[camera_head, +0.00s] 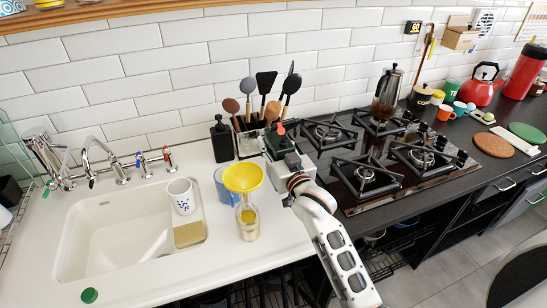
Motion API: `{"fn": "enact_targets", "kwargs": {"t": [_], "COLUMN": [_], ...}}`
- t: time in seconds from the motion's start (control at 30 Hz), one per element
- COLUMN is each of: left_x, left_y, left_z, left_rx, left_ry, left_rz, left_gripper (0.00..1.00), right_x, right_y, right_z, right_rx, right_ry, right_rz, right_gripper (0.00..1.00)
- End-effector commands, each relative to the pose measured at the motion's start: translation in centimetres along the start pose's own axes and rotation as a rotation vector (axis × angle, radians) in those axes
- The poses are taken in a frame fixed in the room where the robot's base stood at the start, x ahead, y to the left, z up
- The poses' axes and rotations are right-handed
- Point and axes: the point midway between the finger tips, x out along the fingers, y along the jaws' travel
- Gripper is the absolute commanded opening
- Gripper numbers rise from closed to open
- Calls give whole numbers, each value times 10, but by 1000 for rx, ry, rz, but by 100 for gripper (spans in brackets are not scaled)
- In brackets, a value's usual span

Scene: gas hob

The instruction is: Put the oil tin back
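The dark green oil tin (275,143) with a red cap is just right of the utensil holder, by the hob's left edge. My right gripper (286,158) is right up against the tin, on its near side. Its fingertips are mostly hidden, so I cannot tell whether they are closed on the tin, nor whether the tin rests on the worktop. A glass bottle (247,220) with yellow contents stands upright in front, with a yellow funnel (243,178) in its top. My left gripper is not in view.
A utensil holder (249,143) and a black bottle (221,140) stand behind, by the wall. A blue mug (224,190) is beside the funnel. The gas hob (375,160) with a moka pot (387,95) lies right.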

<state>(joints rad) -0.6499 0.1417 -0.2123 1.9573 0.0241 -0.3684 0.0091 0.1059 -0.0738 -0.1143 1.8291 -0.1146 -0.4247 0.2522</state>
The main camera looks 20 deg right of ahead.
Motion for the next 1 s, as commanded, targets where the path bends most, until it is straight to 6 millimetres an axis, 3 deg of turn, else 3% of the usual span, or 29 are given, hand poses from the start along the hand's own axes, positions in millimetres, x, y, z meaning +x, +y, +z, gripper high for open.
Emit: {"fn": "enact_targets", "kwargs": {"t": [0.37, 0.83, 0.87, 0.9, 1.0], "left_x": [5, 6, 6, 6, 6], "left_y": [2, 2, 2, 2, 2], "left_z": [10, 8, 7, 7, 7], "left_rx": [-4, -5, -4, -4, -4], "left_ry": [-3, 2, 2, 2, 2], "left_rz": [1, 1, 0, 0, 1], "left_gripper": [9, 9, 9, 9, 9], "right_x": [0, 0, 0, 0, 0], "right_y": [0, 0, 0, 0, 0], "right_z": [43, 48, 48, 48, 48], "right_rx": [0, 0, 0, 0, 0], "right_ry": [-1, 2, 0, 0, 0], "right_rz": [1, 0, 0, 0, 0], "right_gripper": [4, 4, 45, 54, 54]}}
